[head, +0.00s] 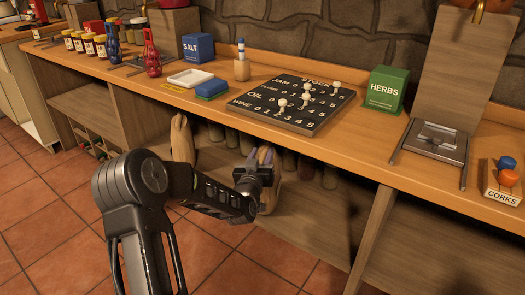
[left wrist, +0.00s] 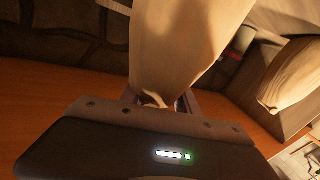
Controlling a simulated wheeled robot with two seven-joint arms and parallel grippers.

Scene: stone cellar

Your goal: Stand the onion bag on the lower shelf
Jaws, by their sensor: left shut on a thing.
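A tan cloth bag (head: 269,200), which I take to be the onion bag, hangs upright below my left gripper (head: 265,157) at the front of the lower shelf (head: 312,222). The gripper is shut on its top. In the left wrist view the pale bag (left wrist: 185,45) fills the space beyond the gripper (left wrist: 158,102). The bag shows no readable label, and I cannot tell whether its bottom touches the shelf. My right gripper is not in view.
A second tan bag (head: 181,138) stands left on the lower shelf, apart from the held one; it also shows in the left wrist view (left wrist: 293,75). Several dark bottles (head: 305,168) stand behind. The countertop (head: 345,148) overhangs the shelf, and a divider (head: 372,235) stands right.

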